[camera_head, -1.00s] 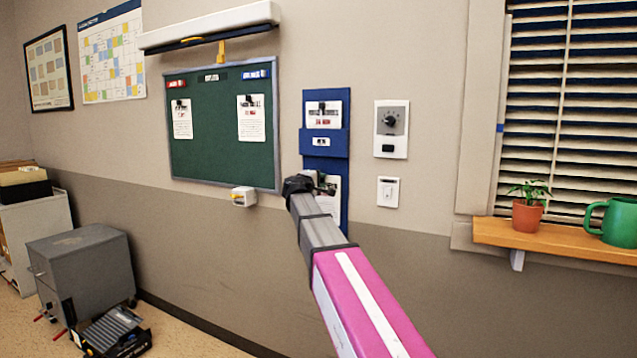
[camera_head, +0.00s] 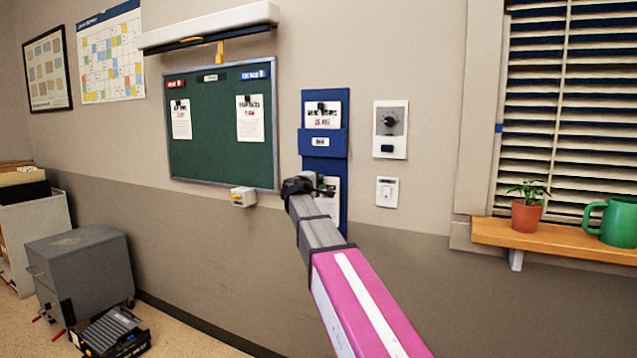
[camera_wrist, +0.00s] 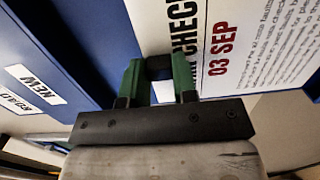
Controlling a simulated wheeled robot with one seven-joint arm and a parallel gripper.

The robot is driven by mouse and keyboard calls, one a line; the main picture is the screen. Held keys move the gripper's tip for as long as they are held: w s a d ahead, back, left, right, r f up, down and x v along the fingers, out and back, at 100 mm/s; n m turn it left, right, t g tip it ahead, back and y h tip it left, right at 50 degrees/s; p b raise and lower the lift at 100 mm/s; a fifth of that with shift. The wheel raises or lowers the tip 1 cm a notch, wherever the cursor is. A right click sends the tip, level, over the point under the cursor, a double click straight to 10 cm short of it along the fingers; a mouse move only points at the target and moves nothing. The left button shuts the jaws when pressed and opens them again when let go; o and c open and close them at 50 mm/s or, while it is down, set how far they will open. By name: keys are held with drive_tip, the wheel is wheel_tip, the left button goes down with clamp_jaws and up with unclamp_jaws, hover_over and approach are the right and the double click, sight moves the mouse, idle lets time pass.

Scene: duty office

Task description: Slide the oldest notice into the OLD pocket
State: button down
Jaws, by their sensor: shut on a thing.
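My gripper (camera_head: 300,186) is at the lower part of a blue wall holder (camera_head: 340,215). In the wrist view its green fingers (camera_wrist: 158,80) are shut on a black grip of a white notice (camera_wrist: 240,45), which reads "CHECK" and "03 SEP". That notice also shows partly behind my gripper in the head view (camera_head: 329,193). The upper blue pocket (camera_head: 335,146) has a small white label and holds another notice (camera_head: 322,118). A label reading "NEW" (camera_wrist: 40,88) shows in the wrist view. I cannot make out an OLD label. The held notice's lower end is hidden.
A green board (camera_head: 215,150) to the left carries two notices, left (camera_head: 181,122) and right (camera_head: 250,122). A dial panel (camera_head: 390,128) and a switch (camera_head: 387,191) are right of the holder. A wooden sill (camera_head: 560,244) bears a plant and green mug.

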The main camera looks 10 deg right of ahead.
sight(322, 207)
drive_tip(key=shift+f, duration=5.4)
drive_tip(key=c, duration=0.8)
unclamp_jaws()
drive_tip(key=shift+s+a, duration=0.1)
drive_tip(key=v, duration=1)
drive_tip(key=s+d+f+m+g+y, duration=0.1)
drive_tip(key=s+d+f+m+g, duration=0.2)
drive_tip(key=f, duration=0.5)
drive_tip(key=s+d+f+g+y, duration=0.2)
drive_tip(key=s+d+f, duration=0.1)
drive_tip(key=s+f, duration=0.3)
drive_tip(key=s+d+f+m+g+y, duration=0.1)
drive_tip(key=s+d+f+m+g, duration=0.15)
drive_tip(key=f, duration=0.65)
drive_tip(key=s+f+m+g+y, duration=0.1)
drive_tip(key=s+f+g+y, duration=0.1)
drive_tip(key=s+f, duration=0.3)
drive_tip(key=s+a+f+m+g+y, duration=0.1)
drive_tip(key=s+f+m+g+y, duration=0.1)
drive_tip(key=s+f, duration=0.3)
drive_tip(key=s+f+m+g+y, duration=0.1)
drive_tip(key=s+f+g+y, duration=0.1)
drive_tip(key=s+f, duration=0.4)
drive_tip(key=shift+s+a+m+y, duration=0.15)
drive_tip(key=shift+s+a+y, duration=0.05)
drive_tip(key=shift+s+y, duration=0.25)
drive_tip(key=shift+s+a+m+y, duration=0.1)
drive_tip(key=shift+s+a+y, duration=0.1)
drive_tip(key=shift+s+y, duration=0.2)
